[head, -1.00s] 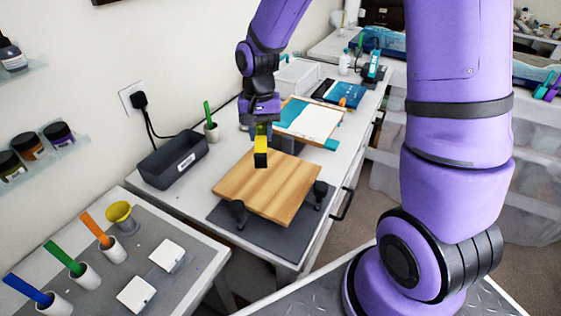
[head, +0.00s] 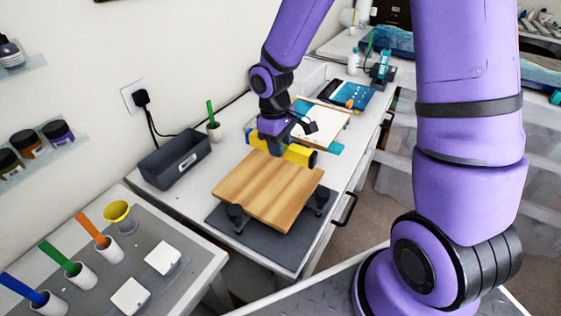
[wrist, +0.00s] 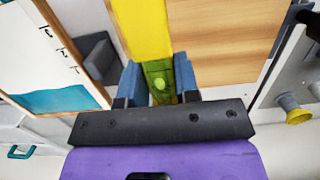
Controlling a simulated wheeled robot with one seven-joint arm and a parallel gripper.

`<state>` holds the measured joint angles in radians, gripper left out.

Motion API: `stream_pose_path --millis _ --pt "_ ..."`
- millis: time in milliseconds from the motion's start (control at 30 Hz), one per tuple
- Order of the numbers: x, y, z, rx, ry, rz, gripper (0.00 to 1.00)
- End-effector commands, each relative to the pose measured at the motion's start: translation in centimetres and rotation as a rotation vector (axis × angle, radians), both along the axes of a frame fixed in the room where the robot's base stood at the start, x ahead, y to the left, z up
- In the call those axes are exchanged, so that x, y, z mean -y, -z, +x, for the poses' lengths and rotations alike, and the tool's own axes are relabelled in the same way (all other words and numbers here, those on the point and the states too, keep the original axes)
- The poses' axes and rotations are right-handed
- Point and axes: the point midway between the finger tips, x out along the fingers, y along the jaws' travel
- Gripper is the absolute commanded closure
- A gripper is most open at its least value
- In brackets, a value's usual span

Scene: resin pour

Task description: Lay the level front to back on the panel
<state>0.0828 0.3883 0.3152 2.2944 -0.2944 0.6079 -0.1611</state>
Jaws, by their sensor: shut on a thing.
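The yellow level (head: 299,154) is held in my gripper (head: 278,148), over or just beyond the far edge of the wooden panel (head: 265,192). It runs left to right in the head view, with a dark end at the right. It appears raised above the panel; the exact gap is unclear. In the wrist view, the blue fingers of my gripper (wrist: 158,80) close on both sides of the level (wrist: 142,28) at its green vial, and the panel (wrist: 222,40) is beside it. The panel rests on dark supports, its top bare.
A dark mat (head: 262,240) lies under the panel. A grey bin (head: 175,160) and a cup with a green stick (head: 214,130) stand at the left. A framed white board (head: 325,122) lies behind. The near-left table carries cups, sticks and white squares.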

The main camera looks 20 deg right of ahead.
Motion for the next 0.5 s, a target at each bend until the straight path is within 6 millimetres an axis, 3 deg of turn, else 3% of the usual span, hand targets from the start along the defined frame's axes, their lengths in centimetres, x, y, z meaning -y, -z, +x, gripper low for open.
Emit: stream_pose_path --millis 267,500 --pt "0.0 2.1 0.0 0.000 0.002 0.000 1.00" --pt "0.0 5.2 0.0 -0.001 0.002 0.000 1.00"
